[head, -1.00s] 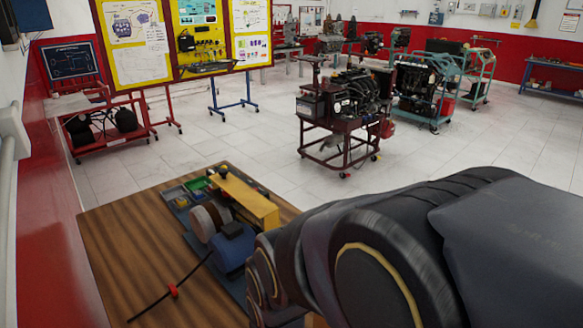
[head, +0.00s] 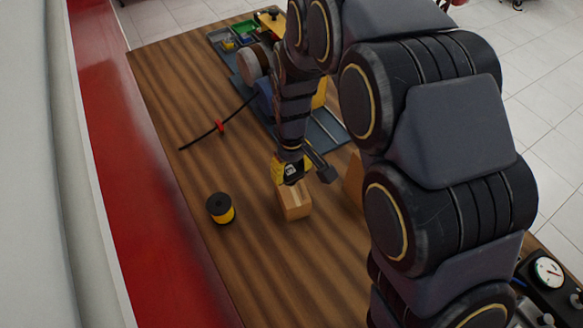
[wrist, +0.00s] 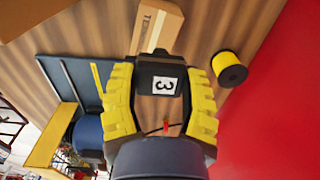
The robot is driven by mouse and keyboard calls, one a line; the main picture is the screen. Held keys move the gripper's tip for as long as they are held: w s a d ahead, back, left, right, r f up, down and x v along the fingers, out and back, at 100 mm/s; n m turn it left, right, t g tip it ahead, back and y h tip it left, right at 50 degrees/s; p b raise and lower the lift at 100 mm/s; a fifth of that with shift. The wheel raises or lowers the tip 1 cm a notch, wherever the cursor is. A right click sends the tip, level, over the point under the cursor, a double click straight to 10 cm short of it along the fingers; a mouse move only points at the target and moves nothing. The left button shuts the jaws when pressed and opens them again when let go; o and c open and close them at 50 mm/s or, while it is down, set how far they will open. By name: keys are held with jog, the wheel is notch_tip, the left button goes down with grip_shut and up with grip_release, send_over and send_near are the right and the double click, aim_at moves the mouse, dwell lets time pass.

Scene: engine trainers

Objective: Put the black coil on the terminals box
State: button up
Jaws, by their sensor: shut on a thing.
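My gripper (head: 292,170) is over the wooden bench; in the wrist view its two yellow fingers (wrist: 161,88) are on either side of a black coil (wrist: 148,79) with a white "3" label. The fingers are shut on the coil. A small cardboard box (head: 295,203), which I take for the terminals box, stands just below the gripper in the head view. In the wrist view this box (wrist: 161,20) lies just beyond the coil, with print too small to read. I cannot tell whether coil and box touch.
A black and yellow spool (head: 220,208) stands left of the box. Another box (head: 353,180) is partly hidden behind my arm. A cable with a red part (head: 219,127) and a dark mat (head: 325,131) lie farther back. A gauge (head: 548,271) is at lower right. Bare wood surrounds the spool.

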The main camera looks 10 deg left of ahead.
aim_at(290, 165)
jog(key=shift+w+a+f, duration=0.25)
jog(key=shift+w+f, duration=0.2)
jog(key=shift+f, duration=1.7)
jog(key=shift+f, duration=0.15)
jog(key=o, duration=1.1)
jog(key=shift+c, duration=0.2)
notch_tip(290, 165, up, 12)
jog(key=shift+r, duration=0.2)
